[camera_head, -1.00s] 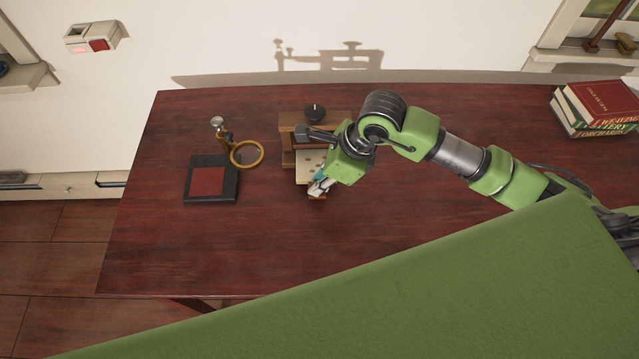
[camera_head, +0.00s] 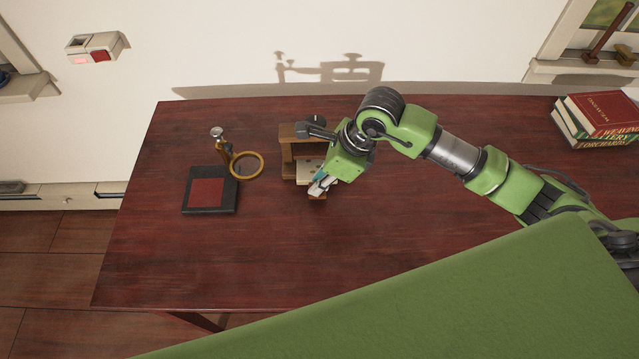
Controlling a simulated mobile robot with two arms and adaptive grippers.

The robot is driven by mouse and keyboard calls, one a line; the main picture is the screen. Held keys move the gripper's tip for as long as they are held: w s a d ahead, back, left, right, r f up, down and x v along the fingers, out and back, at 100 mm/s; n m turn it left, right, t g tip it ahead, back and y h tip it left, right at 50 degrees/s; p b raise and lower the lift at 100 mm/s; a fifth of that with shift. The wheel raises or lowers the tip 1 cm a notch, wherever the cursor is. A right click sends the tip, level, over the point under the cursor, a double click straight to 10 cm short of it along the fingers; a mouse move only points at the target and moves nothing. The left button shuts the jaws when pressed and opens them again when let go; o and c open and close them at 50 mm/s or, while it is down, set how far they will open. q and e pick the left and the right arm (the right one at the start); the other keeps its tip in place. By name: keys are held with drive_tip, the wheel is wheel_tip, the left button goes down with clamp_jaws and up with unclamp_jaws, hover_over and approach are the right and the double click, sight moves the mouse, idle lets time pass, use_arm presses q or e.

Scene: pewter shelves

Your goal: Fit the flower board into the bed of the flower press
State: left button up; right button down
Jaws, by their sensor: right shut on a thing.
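The flower press (camera_head: 287,134) is a wooden frame standing at the back middle of the dark red table. My right arm covers much of its right side. The flower board (camera_head: 304,169) is pale with small dark spots and shows low in the front of the press, between its posts. My right gripper (camera_head: 320,188) is shut on the board's near end, with its fingers at the front of the press. The gripper hides part of the board, and I cannot tell whether it lies flat in the bed. My left gripper is not in view.
A dark pad with a red panel (camera_head: 206,192) lies to the left. Behind it stands a magnifier with a brass ring (camera_head: 247,165). Stacked books (camera_head: 598,118) lie at the back right. The table (camera_head: 240,255) is clear in front of the press.

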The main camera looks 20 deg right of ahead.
sight(313, 171)
drive_tip(key=shift+w+d+b, duration=0.15)
drive_tip(key=shift+w+b, duration=0.15)
drive_tip(key=shift+w, duration=0.35)
drive_tip(key=shift+w+d+b, duration=0.15)
drive_tip(key=shift+w+b, duration=0.1)
drive_tip(key=shift+w, duration=0.35)
drive_tip(key=shift+w, duration=0.15)
drive_tip(key=shift+w+d+b, duration=0.25)
drive_tip(key=shift+w+b, duration=0.05)
drive_tip(key=shift+w, duration=0.5)
drive_tip(key=shift+w+d+r, duration=0.1)
drive_tip(key=shift+r, duration=0.05)
drive_tip(key=shift+b, duration=0.45)
drive_tip(key=c, duration=1.9)
unclamp_jaws()
